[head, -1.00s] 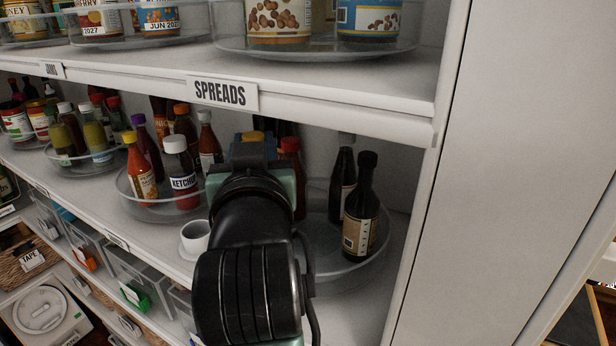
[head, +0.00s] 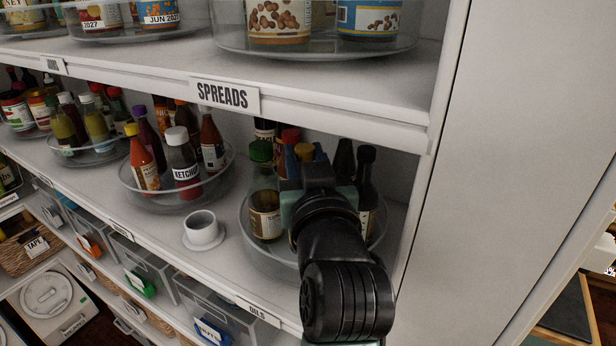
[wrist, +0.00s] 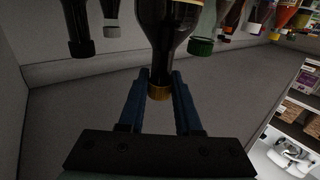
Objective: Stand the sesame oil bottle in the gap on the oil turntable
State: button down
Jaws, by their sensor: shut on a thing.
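My gripper (head: 304,165) is over the oil turntable (head: 284,268), a clear round tray on the lower shelf at right. In the wrist view, where bottles appear upside down, its blue fingers (wrist: 161,76) are shut around the neck of a dark bottle (wrist: 165,35) with a gold cap, apparently the sesame oil. In the head view a yellow cap (head: 304,152) shows beside the fingers; the body is mostly hidden. A green-capped bottle (head: 265,210) stands to its left, dark bottles (head: 367,185) to its right. Whether the held bottle's base touches the tray is hidden.
A white cup (head: 202,230) stands on the shelf front left of the turntable. A sauce turntable with a ketchup bottle (head: 183,163) is farther left. The upper shelf edge with the SPREADS label (head: 225,95) is overhead. A white side panel (head: 500,150) closes the right.

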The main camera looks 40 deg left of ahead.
notch_tip(320, 180, down, 3)
jog(key=shift+f+p, duration=0.15)
jog(key=shift+p, duration=0.25)
jog(key=shift+w+d+f+p, duration=0.1)
jog(key=shift+d+f+p, duration=0.05)
jog(key=shift+p, duration=0.25)
jog(key=shift+f, duration=0.2)
jog(key=shift+f+b, duration=0.25)
jog(key=shift+b, duration=0.05)
jog(key=c, duration=0.6)
grip_release()
jog(key=shift+d+r, duration=0.1)
jog(key=shift+r, duration=0.1)
